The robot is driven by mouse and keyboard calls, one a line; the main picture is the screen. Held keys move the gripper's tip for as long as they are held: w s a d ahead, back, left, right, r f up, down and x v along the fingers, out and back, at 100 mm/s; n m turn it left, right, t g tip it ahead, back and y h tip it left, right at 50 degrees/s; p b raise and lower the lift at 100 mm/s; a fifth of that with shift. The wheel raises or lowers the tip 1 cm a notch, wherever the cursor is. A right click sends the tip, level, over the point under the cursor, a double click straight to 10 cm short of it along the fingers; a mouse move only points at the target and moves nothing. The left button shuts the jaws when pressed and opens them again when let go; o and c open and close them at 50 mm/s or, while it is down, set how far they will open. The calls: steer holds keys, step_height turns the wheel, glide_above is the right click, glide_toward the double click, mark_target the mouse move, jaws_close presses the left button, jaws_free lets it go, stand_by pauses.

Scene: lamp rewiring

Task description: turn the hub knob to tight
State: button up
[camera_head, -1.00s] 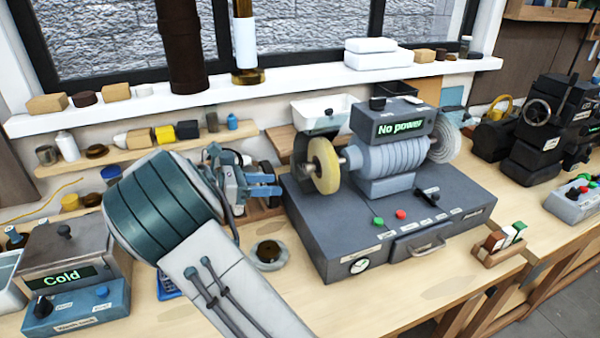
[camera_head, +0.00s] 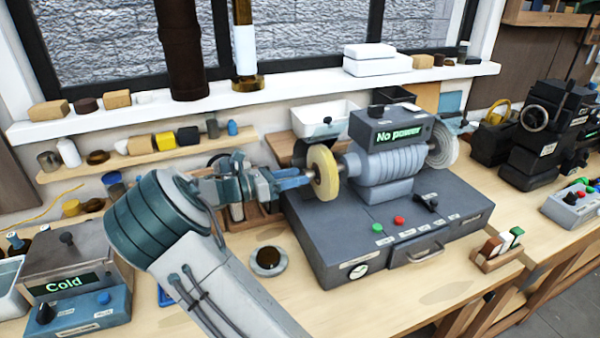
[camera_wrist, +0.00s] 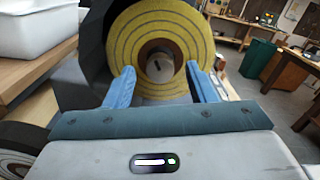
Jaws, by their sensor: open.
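The hub knob (camera_wrist: 158,66) is the dark round centre of the yellow buffing wheel (camera_wrist: 190,35), seen face-on in the wrist view. In the head view the wheel (camera_head: 324,172) sits at the left end of the grey motor (camera_head: 385,160), and the hub is hidden by my gripper. My gripper (camera_head: 306,178) is open, its blue fingers pointing at the wheel's face. In the wrist view my gripper (camera_wrist: 165,82) has one finger on each side of the hub. I cannot tell whether the fingers touch it.
The motor stands on a grey base (camera_head: 390,230) with a green and a red button; its display (camera_head: 398,132) reads "No power". A white bin (camera_head: 325,115) is behind the wheel. A small round dish (camera_head: 268,262) sits on the bench in front.

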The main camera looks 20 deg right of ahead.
steer(key=shift+d, duration=1.05)
steer(key=c, duration=1)
